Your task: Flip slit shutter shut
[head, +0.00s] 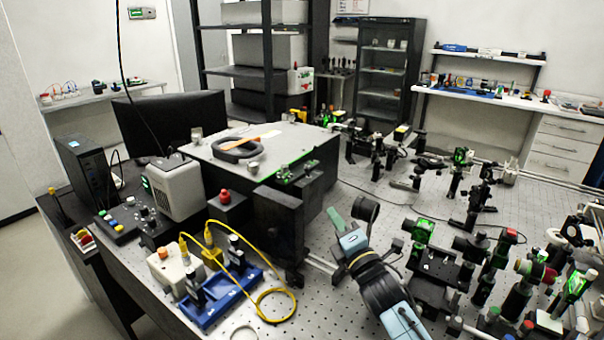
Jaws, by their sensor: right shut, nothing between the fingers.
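My right gripper (346,230) comes in from the lower right, its light-blue and black hand just right of the spectrometer's dark end. It is shut and I see nothing held in it. A flat green piece (333,218) shows at its tip; I cannot tell whether they touch. A black round mount (367,207) stands right behind the hand. The spectrometer (230,158) is a large grey-topped box in the middle, with a dark block (280,222) at its near right end. I cannot make out the slit shutter or its position clearly. My left gripper is out of view.
The perforated bench (350,190) carries several optical mounts to the right, crowding that side. A blue base (222,298) with yellow cables (277,303) stands front left. A beige box (175,187) and a monitor (170,122) are at left. Bench between the spectrometer and mounts is partly free.

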